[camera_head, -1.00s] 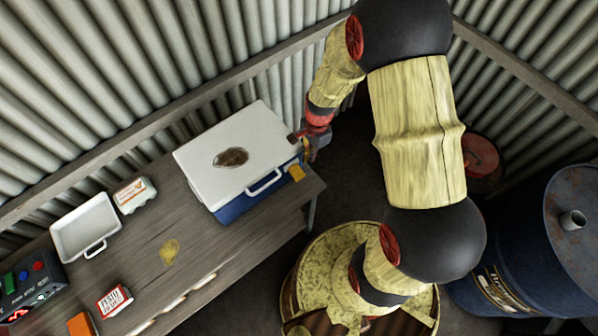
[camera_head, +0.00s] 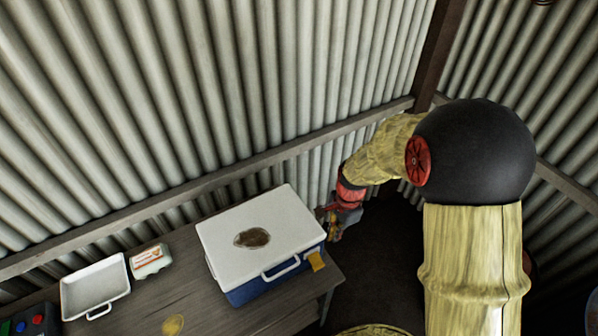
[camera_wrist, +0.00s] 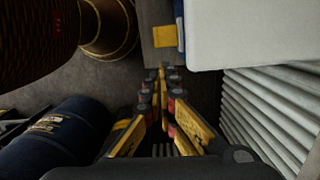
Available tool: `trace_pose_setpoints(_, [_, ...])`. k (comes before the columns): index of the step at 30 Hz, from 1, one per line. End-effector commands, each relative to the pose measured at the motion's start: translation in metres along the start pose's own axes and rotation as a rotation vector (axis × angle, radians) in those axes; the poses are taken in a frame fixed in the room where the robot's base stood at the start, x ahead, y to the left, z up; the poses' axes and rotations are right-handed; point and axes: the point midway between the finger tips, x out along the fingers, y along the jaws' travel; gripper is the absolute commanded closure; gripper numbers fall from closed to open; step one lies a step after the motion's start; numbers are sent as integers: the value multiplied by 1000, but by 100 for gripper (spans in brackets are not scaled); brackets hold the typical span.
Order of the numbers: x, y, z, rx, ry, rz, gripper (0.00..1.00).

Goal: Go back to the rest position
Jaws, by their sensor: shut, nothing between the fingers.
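My gripper (camera_head: 334,224) is beside the right end of the cooler in the head view, past the end of the bench. In the wrist view my gripper (camera_wrist: 162,72) has its yellow and black fingers together at the tips, with nothing between them. The blue cooler (camera_head: 262,288) has a white lid (camera_head: 225,225) with a brown stain and a white handle, and the lid lies shut on top. In the wrist view the white lid (camera_wrist: 250,30) is at the upper right, apart from the fingers.
The wooden bench (camera_head: 215,312) holds a white tray (camera_head: 95,285), a small white carton (camera_head: 150,260) and a control box (camera_head: 35,322). Corrugated walls (camera_head: 200,80) stand close behind. A dark blue drum (camera_wrist: 65,135) is at the lower left of the wrist view.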

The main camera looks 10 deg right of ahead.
Motion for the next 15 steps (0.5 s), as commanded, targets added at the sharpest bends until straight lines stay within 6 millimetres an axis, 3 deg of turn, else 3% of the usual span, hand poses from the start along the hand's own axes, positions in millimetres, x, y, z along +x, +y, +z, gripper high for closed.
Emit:
trace_pose_setpoints(9, [0,4,2,-115,-6,12,100])
trace_pose_setpoints(13, [4,26,9,-288,-33,63,100])
trace_pose_setpoints(15, [-3,38,13,-394,-42,80,100])
